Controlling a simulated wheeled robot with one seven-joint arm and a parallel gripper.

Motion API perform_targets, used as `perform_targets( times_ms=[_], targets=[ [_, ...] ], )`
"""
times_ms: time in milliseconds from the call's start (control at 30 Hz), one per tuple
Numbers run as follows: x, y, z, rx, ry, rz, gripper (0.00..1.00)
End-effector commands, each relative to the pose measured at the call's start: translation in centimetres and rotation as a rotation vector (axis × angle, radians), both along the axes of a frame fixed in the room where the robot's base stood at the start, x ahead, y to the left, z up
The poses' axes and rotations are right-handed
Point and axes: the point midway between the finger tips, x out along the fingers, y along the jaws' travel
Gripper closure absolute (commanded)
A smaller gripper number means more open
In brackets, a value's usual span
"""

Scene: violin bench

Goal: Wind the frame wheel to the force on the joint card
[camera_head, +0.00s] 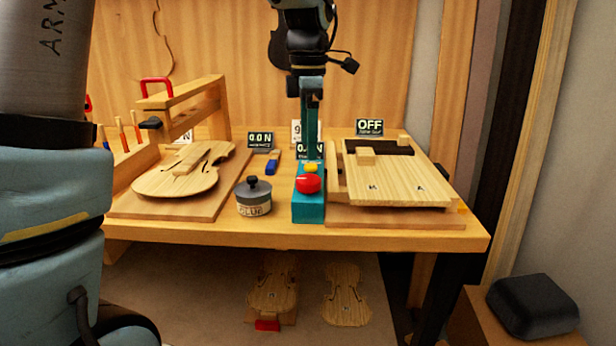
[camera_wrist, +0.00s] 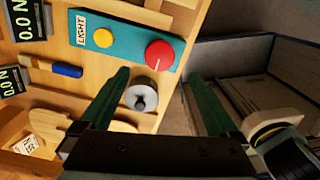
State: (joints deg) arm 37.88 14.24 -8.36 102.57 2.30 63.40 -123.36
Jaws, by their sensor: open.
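My gripper (camera_head: 312,150) points down over the front middle of the bench, in front of the displays. In the wrist view its two green fingers (camera_wrist: 160,75) stand apart with nothing held between them. A wooden frame (camera_head: 190,92) with a red handle stands at the left; a dark knob (camera_head: 150,123) on it may be the frame wheel. My gripper is well to the right of it. A white card (camera_head: 297,130), partly hidden behind my gripper, starts with a 9; another white card (camera_head: 187,136) is mostly hidden by the frame. One display (camera_head: 260,139) reads 0.0 N.
A teal box (camera_head: 309,207) with a red knob (camera_head: 308,183) stands below my gripper. A grey glue pot (camera_head: 254,198) stands to its left. A violin body (camera_head: 190,178) lies at left, a wooden plate (camera_head: 400,180) at right. The OFF display (camera_head: 370,127) is behind it.

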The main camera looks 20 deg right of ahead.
Motion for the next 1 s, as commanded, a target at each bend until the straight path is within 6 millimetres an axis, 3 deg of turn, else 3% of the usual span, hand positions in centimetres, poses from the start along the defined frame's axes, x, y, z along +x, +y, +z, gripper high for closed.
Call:
perform_targets(
  times_ms=[200, 400, 833, 1000],
  targets=[
    [0.0, 0.1, -4.3, 0.003, 0.002, 0.001, 0.04],
    [0.0, 0.1, -6.9, 0.001, 0.002, 0.0, 0.04],
    [0.0, 0.1, -8.0, 0.0, -0.001, -0.001, 0.04],
    [0.0, 0.1, -8.0, 0.0, -0.001, -0.001, 0.22]
  ],
)
